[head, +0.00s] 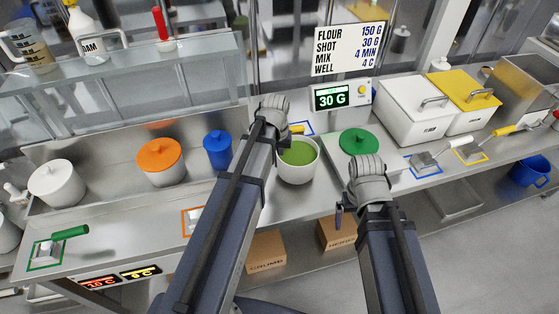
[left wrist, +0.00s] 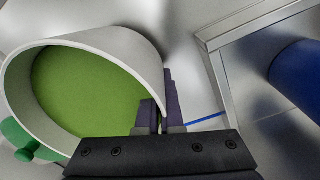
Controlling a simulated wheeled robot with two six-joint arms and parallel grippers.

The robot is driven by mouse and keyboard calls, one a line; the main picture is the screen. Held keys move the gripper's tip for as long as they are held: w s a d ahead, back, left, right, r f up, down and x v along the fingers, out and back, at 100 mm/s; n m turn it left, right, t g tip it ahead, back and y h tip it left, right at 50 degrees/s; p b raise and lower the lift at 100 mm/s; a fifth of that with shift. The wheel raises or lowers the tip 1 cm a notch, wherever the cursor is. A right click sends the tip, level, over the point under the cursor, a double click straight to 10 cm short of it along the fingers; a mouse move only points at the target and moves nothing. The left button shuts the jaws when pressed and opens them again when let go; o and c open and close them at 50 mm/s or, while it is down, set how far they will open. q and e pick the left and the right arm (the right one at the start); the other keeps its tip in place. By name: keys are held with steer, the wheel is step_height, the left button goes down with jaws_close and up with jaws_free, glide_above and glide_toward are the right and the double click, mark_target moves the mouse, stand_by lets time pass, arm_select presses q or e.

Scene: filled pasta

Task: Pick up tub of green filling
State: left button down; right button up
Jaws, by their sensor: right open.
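The tub of green filling (head: 298,172) is a white round tub, open at the top, with green filling inside. It stands at the middle of the steel counter. In the left wrist view the tub (left wrist: 150,52) fills the left side. My left gripper (left wrist: 160,108) is shut on its wall, one finger inside the rim and one outside. In the head view my left gripper (head: 285,138) is at the tub's left rim, partly hidden by its arm. My right gripper (head: 366,172) is right of the tub and holds nothing visible; its fingers are mostly hidden.
A green lid (head: 358,141) lies just right of the tub. A blue-lidded tub (head: 217,150) and an orange-lidded tub (head: 159,160) stand to the left. White bins (head: 415,110) stand at the right. A scale display (head: 329,98) reads 30 G behind the tub.

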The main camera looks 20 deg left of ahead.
arm_select(q)
step_height(320, 180, up, 8)
steer(key=p, duration=0.7)
steer(key=shift+f, duration=0.1)
